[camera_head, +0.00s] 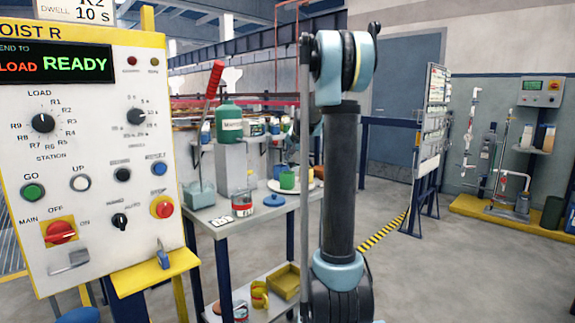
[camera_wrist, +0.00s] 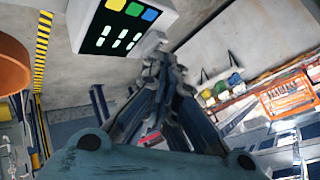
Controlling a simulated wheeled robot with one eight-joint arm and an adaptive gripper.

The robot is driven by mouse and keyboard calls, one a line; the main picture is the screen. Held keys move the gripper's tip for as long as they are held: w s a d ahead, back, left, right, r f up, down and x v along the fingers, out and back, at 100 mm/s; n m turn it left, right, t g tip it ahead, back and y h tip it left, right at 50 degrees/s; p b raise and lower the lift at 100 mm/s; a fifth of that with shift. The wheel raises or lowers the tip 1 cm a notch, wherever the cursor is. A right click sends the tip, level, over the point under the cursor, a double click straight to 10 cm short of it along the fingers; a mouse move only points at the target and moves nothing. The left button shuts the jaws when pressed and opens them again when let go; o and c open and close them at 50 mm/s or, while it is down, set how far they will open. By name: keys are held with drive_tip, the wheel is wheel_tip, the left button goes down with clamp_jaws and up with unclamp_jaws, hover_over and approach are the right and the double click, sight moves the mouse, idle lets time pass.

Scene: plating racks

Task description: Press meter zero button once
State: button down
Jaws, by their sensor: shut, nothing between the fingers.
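In the wrist view, a pale box (camera_wrist: 157,35) with a black face (camera_wrist: 103,42) hangs at the top, partly cut off. Green, blue and yellow buttons (camera_wrist: 134,9) sit in a row on that face, with rows of bright, unreadable digits below them. It looks like the meter, but no label is legible, so I cannot tell which button is zero. My gripper (camera_wrist: 160,62) is shut and empty. Its fingertips appear just below and right of the box in the picture; contact cannot be judged. In the head view my arm hides the gripper.
The head view shows a hoist control panel (camera_head: 95,115) with knobs and buttons at left. A bench (camera_head: 225,222) with a green bottle (camera_head: 229,122) and cups stands behind my arm. A grey wall box (camera_head: 541,92) hangs far right. Open floor (camera_head: 430,270) lies right of my arm.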

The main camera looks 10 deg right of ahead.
drive_tip(key=shift+r, duration=0.6)
drive_tip(key=shift+r, duration=2.5)
